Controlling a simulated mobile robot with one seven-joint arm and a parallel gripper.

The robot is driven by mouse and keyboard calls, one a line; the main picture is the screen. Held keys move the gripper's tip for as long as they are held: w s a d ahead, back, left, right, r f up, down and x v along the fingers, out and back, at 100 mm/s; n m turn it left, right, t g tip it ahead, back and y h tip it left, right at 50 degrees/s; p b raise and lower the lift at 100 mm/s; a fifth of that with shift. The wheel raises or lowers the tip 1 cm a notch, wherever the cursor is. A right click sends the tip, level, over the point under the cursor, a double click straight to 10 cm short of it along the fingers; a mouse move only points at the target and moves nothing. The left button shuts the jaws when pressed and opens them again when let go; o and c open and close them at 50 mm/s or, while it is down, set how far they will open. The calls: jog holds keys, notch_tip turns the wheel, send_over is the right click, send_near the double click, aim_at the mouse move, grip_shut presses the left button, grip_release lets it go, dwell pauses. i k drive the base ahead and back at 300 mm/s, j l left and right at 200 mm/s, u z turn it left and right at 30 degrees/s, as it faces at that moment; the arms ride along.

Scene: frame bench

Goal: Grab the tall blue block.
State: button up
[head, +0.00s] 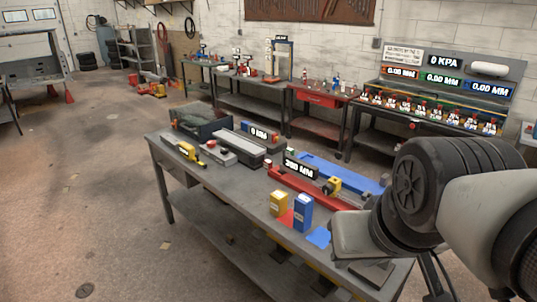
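The tall blue block (303,213) stands upright on the grey bench near its front right part. It has a small pale label on its side. A shorter yellow block (278,204) stands just to its left. My arm comes in from the right and covers the bench's right end, to the right of the blue block and apart from it in the picture. My gripper's fingers do not show. Nothing visible is touching the blue block except the bench or mat beneath it.
A red patch (286,218) lies by the blocks and a blue patch (318,237) lies to the right. Behind stand a red rail fixture (305,188) and a long blue one (345,175). A yellow tape measure (186,150) lies at the bench's left. Bare bench lies left of the blocks.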

aim_at(303, 206)
jog(key=i+j, duration=0.5)
jog(key=i+j+z, duration=0.15)
jog(key=i+j, duration=0.4)
jog(key=j+z, duration=0.15)
jog(key=z, duration=0.3)
jog(key=j+z, duration=0.1)
jog(key=z, duration=0.4)
jog(key=j+z, duration=0.15)
jog(key=z, duration=0.3)
jog(key=l+z, duration=0.15)
jog(key=z, duration=0.25)
jog(key=i, duration=0.05)
